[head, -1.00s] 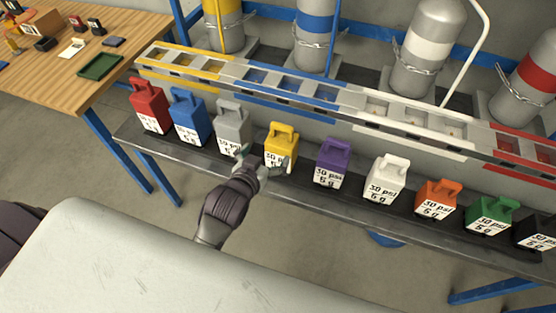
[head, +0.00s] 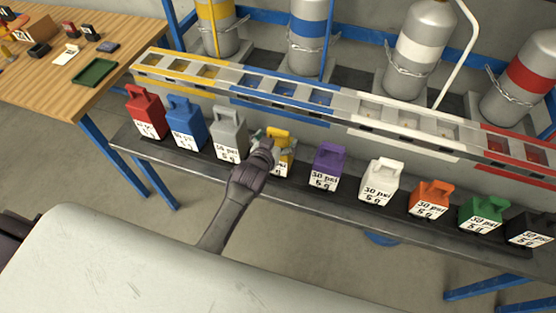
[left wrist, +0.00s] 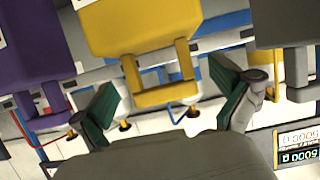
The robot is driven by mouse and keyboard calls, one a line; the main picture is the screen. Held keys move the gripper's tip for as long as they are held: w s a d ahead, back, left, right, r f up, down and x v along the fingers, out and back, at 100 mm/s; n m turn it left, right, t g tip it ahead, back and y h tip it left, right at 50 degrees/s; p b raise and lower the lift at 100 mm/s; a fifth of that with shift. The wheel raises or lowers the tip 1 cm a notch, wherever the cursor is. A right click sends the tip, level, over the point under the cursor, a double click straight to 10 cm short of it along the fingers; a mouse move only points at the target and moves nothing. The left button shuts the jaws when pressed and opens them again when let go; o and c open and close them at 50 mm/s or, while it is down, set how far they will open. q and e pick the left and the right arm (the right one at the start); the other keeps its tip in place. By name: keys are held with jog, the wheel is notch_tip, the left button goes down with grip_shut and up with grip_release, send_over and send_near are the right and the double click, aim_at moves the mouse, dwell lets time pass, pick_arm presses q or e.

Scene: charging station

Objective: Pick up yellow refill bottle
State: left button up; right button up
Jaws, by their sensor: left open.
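The yellow refill bottle (head: 286,146) stands upright on the shelf between the grey and purple bottles, partly hidden behind my left gripper (head: 266,147). In the left wrist view the yellow bottle (left wrist: 140,25) appears upside down, its loop handle pointing down the picture. My left gripper (left wrist: 168,92) is open there. Its green-padded fingers stand on either side of the handle, with a visible gap on each side. The fingers' exact depth relative to the handle is hard to tell. My right gripper is not in view.
A grey bottle (head: 229,137) stands close on the left and a purple bottle (head: 326,168) on the right. Several other coloured bottles line the narrow shelf. A slotted rack (head: 340,103) runs behind them, with chained cylinders (head: 421,50) farther back. A wooden table (head: 120,55) stands at left.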

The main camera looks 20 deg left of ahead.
pick_arm(q)
jog(key=shift+x, duration=0.8)
jog(key=c, duration=1.9)
jog(key=shift+w+r, duration=0.1)
jog(key=shift+r, duration=0.15)
grip_shut()
